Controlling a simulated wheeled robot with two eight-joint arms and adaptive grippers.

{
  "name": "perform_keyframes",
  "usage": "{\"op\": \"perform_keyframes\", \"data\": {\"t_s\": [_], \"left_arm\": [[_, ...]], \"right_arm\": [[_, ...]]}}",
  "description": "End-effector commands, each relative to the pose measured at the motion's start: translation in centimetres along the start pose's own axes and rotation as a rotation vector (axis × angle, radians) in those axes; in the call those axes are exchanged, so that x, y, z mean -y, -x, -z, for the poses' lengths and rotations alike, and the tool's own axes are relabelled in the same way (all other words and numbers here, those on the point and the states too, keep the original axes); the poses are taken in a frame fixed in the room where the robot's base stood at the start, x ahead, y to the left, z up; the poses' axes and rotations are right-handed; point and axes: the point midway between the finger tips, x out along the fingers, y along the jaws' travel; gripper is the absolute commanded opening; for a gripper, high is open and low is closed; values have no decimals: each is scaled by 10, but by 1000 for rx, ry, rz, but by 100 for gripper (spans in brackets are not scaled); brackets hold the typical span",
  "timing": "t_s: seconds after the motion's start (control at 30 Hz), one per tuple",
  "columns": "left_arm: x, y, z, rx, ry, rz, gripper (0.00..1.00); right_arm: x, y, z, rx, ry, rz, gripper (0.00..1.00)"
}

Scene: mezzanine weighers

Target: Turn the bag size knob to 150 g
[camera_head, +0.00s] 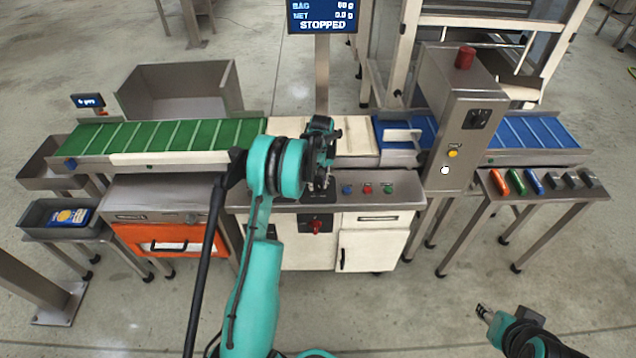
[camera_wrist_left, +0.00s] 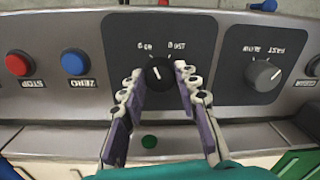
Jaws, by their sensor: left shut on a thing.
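The bag size knob (camera_wrist_left: 158,74) is a round black knob on a dark plate in the left wrist view, with small upside-down weight labels beyond it. Its pointer is hard to read. My left gripper (camera_wrist_left: 159,82) has its fingers on both sides of the knob and is shut on it. In the head view my left gripper (camera_head: 322,188) is over the control panel and hides the knob. The display screen (camera_head: 322,14) reads BAG with a small number, about 80 g, NET 0.0 g and STOPPED. My right gripper (camera_head: 483,311) is at lower right, away from the panel; its opening is unclear.
A grey slow/fast knob (camera_wrist_left: 264,75) sits right of the held knob in the wrist view. A blue ZERO button (camera_wrist_left: 74,62) and red STOP button (camera_wrist_left: 19,64) are left. A red rotary switch (camera_head: 316,227) is below the panel. Floor in front is clear.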

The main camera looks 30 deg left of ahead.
Motion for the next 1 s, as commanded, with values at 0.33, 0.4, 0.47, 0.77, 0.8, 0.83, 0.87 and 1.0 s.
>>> {"op": "perform_keyframes", "data": {"t_s": [0.33,0.4,0.47,0.77,0.8,0.83,0.87,1.0], "left_arm": [[0,0,0,-12,-283,0,2],[0,0,0,-16,-350,0,2],[0,0,0,-18,-407,0,2],[1,0,-1,-30,-678,0,2],[1,0,-1,-31,-709,0,2],[1,0,-1,-32,-732,0,2],[1,0,-1,-33,-753,0,2],[1,0,-1,-36,-841,0,2]], "right_arm": [[0,1,1,0,0,0,40],[0,2,1,0,0,0,40],[0,2,1,0,0,0,40],[0,2,2,0,0,0,40],[0,2,2,0,0,0,40],[0,2,2,0,0,0,40],[0,2,2,0,0,0,40],[0,2,2,0,0,0,40]]}}
